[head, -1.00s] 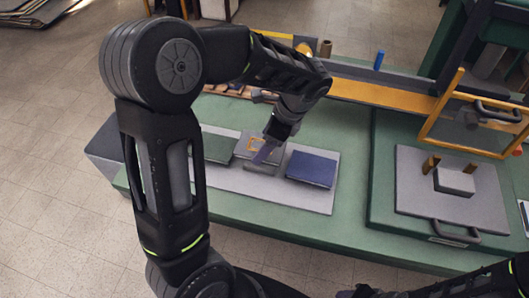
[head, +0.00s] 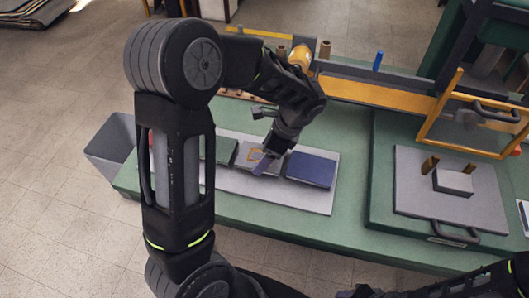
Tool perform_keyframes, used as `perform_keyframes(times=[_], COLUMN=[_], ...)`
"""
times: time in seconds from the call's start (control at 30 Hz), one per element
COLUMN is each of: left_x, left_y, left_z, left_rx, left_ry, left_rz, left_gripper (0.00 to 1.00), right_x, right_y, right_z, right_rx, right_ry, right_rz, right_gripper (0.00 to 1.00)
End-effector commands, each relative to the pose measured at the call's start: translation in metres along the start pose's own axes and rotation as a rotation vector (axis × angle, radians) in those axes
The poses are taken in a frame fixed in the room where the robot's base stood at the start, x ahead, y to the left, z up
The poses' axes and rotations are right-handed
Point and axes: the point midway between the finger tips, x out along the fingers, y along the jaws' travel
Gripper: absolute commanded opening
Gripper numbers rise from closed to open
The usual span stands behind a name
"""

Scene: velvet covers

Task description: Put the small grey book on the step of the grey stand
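The small grey book (head: 247,160), with an orange frame mark on its cover, lies on the pale grey mat (head: 318,200) between a green book (head: 219,150) and a blue book (head: 311,169). My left gripper (head: 264,164) points down over the grey book's right part and hides some of it. I cannot tell whether its fingers are apart or touch the book. A grey block (head: 454,182) with two wooden pieces behind it stands on a grey board (head: 422,200) at the right; I cannot tell if it is the stand. My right gripper (head: 366,292) is barely in view at the bottom edge.
An orange frame (head: 440,118) with a dark handle stands behind the grey board. A long yellow-brown bar (head: 375,92) crosses the table's back, with a blue peg (head: 378,60) behind it. A grey bin (head: 105,150) is at the left. Green table between mat and board is clear.

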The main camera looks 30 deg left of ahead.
Motion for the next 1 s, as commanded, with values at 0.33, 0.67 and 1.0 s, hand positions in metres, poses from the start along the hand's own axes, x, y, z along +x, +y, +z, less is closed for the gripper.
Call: perform_keyframes(times=[0.33,0.67,1.0], left_x=[0.003,-0.001,-0.046], left_y=[0.0,0.0,-0.001], left_z=[-0.001,0.0,-0.001], left_rx=[0.0,0.0,0.0], left_ry=[0.0,0.0,0.003], left_rz=[0.0,0.0,-0.006], left_gripper=[0.99,1.0,1.0], right_x=[0.002,-0.001,0.004], right_y=[0.001,0.0,0.001], right_z=[0.0,0.0,-0.001], right_rx=[0.0,0.0,-0.001], right_ry=[0.001,0.0,0.001], right_rz=[-0.001,0.0,-0.001], right_gripper=[0.43,0.43,0.43])
